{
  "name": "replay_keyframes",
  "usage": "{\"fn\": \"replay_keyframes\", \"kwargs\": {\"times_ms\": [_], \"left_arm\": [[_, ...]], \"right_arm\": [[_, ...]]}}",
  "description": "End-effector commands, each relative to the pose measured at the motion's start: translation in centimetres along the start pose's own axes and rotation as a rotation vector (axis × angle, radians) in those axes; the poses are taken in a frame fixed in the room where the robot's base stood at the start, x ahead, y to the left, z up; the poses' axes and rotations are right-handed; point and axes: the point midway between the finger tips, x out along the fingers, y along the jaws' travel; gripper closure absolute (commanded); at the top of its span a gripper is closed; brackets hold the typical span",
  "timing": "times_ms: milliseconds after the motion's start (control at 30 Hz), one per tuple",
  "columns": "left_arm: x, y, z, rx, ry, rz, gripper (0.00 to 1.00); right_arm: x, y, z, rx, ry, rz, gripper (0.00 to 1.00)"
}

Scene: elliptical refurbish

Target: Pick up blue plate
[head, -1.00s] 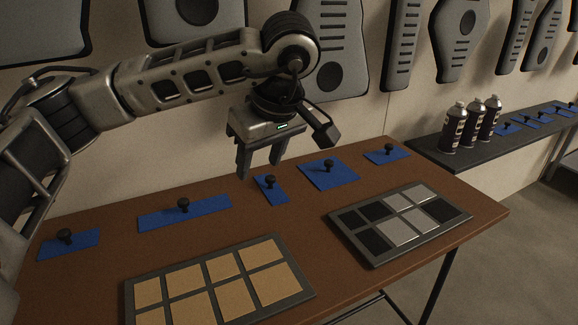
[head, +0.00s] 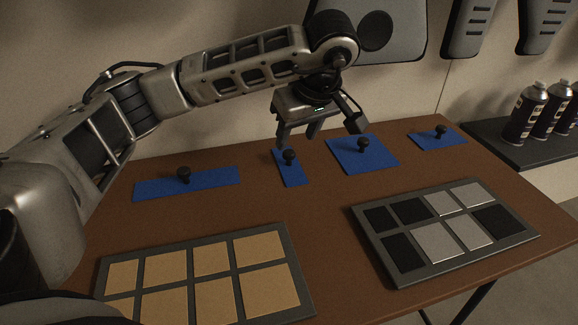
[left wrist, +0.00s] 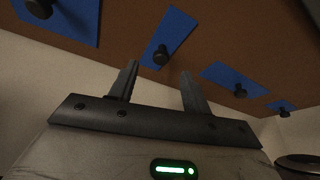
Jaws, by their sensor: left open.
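Several blue plates with black knobs lie along the back of the brown table: a long one (head: 215,183), a narrow one (head: 293,178), a squarish one (head: 380,158) and a smaller one (head: 427,142) at the right. My left gripper (head: 297,142) is open and empty, fingers pointing down, at the back near the narrow plate and left of the squarish one. In the left wrist view, the narrow plate (left wrist: 176,27) shows past the spread fingertips (left wrist: 160,68), not between them. Height above the table is hard to tell. My right gripper is not in view.
A grey-framed tray of tan tiles (head: 226,277) lies at the front left. A grey tray of black and silver tiles (head: 405,276) lies at the front right. Spray cans (head: 527,114) stand on a dark shelf at right. Bare table (head: 325,210) lies between the trays.

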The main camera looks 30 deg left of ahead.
Motion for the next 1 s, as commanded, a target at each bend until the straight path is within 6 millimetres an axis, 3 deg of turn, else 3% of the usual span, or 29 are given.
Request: {"fn": "replay_keyframes", "kwargs": {"times_ms": [400, 700, 833, 1000], "left_arm": [[5.0, -0.3, -0.3, -0.002, 0.000, -0.002, 0.52], [5.3, -0.3, -0.3, -0.001, 0.001, 0.000, 0.52], [5.3, -0.3, -0.3, -0.001, 0.001, 0.000, 0.88], [5.3, -0.3, -0.3, -0.001, 0.001, 0.000, 0.91]], "right_arm": [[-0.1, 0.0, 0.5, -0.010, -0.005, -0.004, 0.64], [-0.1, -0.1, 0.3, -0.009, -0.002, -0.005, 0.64], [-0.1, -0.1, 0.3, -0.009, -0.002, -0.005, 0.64], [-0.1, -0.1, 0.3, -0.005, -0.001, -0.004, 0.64]]}}
